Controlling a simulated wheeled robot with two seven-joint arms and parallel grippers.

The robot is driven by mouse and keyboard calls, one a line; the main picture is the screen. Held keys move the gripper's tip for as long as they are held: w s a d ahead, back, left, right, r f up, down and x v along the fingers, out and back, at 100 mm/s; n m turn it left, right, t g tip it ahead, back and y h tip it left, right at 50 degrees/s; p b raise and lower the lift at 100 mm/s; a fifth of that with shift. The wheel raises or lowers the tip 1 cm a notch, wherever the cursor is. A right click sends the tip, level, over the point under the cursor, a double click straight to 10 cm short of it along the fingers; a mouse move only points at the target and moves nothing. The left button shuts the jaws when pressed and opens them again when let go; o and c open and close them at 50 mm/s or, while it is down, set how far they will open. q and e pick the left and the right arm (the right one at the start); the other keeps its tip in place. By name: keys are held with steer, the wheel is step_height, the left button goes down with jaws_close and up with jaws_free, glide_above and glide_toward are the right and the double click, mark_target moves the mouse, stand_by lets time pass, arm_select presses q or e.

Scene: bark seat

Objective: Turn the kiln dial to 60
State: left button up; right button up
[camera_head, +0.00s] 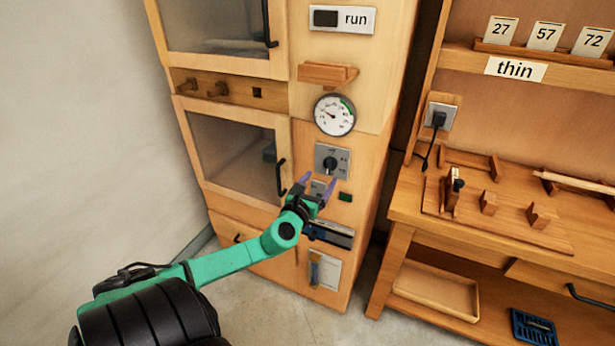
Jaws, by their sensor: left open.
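The kiln dial (330,163) is a dark round knob on a grey square plate with small markings, on the front of the wooden kiln cabinet (368,155). The markings are too small to read surely. My left gripper (319,183) is open, with purple fingertips pointing up at the cabinet just below the dial. The fingers look apart from the knob, though the depth is hard to tell. My right gripper is not in view.
A round gauge (334,115) and a small wooden ledge (327,74) sit above the dial. A small dark green panel (345,197) is at its lower right. Cabinet door handles (281,177) stick out at left. A workbench (440,215) stands at right.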

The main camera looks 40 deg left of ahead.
arm_select(q)
steer(key=v, duration=0.8)
steer(key=shift+s+d, duration=0.15)
steer(key=shift+s, duration=0.15)
